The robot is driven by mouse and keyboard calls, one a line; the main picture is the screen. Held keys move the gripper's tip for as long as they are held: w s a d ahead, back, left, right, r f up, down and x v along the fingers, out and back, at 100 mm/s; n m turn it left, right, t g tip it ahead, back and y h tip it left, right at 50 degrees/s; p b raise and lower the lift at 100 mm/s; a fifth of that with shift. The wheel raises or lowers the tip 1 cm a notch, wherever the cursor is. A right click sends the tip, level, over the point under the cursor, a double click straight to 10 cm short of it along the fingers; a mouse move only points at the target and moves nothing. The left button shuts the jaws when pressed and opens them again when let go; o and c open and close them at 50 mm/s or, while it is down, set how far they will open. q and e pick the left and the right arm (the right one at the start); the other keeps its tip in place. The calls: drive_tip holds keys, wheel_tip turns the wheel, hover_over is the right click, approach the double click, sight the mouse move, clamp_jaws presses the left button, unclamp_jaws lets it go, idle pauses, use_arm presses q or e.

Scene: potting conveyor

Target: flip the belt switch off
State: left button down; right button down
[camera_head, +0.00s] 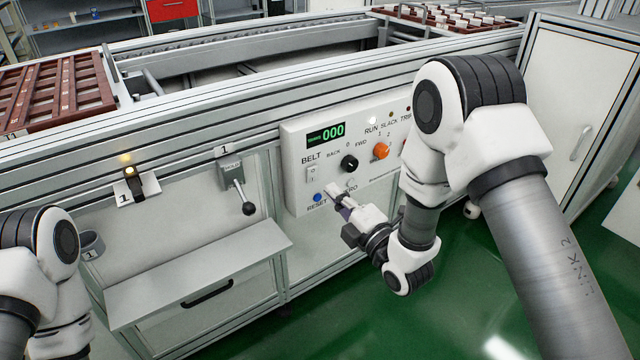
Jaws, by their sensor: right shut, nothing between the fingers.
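The belt switch (313,174) is a small white rocker under the word BELT, on the left part of the white control panel (292,150). Which way it is tipped is too small to tell. My right gripper (333,190) is shut and empty. Its tips are just below and to the right of the switch, close to the panel front; I cannot tell whether they touch it. It partly covers the lettering near the blue reset button (318,197). My left arm shows at the lower left, but its gripper is out of view.
Right of the switch are a black knob (349,163) and an orange knob (381,151). A green display (326,135) reads 000. To the left are a grey lever box (232,170) with a black ball handle and a shelf (195,270) with a drawer below.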

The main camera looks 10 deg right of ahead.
sight(313, 171)
drive_tip(key=b+x, duration=0.1)
drive_tip(key=x, duration=0.3)
drive_tip(key=shift+w+a+f, duration=0.1)
drive_tip(key=shift+w+a, duration=0.05)
drive_tip(key=shift+w, duration=0.15)
drive_tip(key=shift+w+a, duration=0.15)
drive_tip(key=shift+w, duration=0.25)
drive_tip(key=shift+r, duration=0.2)
drive_tip(key=shift+w+r, duration=0.2)
drive_tip(key=shift+f, duration=0.1)
